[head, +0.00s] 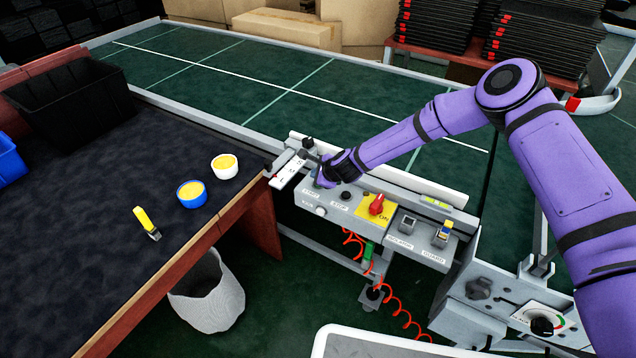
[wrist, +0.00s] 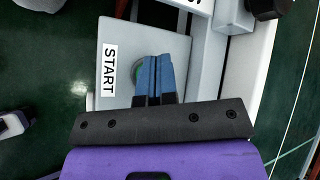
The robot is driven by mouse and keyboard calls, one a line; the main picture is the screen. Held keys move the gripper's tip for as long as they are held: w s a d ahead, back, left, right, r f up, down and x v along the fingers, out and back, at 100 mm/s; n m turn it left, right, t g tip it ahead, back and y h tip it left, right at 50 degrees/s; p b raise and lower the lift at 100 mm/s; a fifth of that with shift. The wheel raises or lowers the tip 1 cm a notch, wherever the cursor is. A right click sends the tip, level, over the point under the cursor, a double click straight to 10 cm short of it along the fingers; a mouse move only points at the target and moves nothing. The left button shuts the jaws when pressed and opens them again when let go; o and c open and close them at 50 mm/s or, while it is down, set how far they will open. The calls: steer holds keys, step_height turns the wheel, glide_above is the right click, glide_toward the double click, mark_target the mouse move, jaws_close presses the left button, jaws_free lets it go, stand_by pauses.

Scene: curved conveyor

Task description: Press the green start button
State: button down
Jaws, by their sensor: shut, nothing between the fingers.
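The green start button (wrist: 137,72) shows in the wrist view as a thin green arc inside a dark ring, beside the START label (wrist: 109,69) on the grey panel. My gripper (wrist: 156,62) is shut and empty, with its blue fingers side by side. The fingertips lie over the right part of the button and hide most of it; I cannot tell whether they touch or press it. In the head view my gripper (head: 322,181) is at the left end of the control panel (head: 333,205), and the button is hidden behind it.
A red knob (head: 376,205) on a yellow plate and two more switches sit further right on the panel. A dark table (head: 110,230) with two yellow-filled cups is at left. A grey bin (head: 208,297) stands below. Coiled red cable hangs under the panel.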

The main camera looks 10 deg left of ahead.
steer(key=shift+r, duration=2.55)
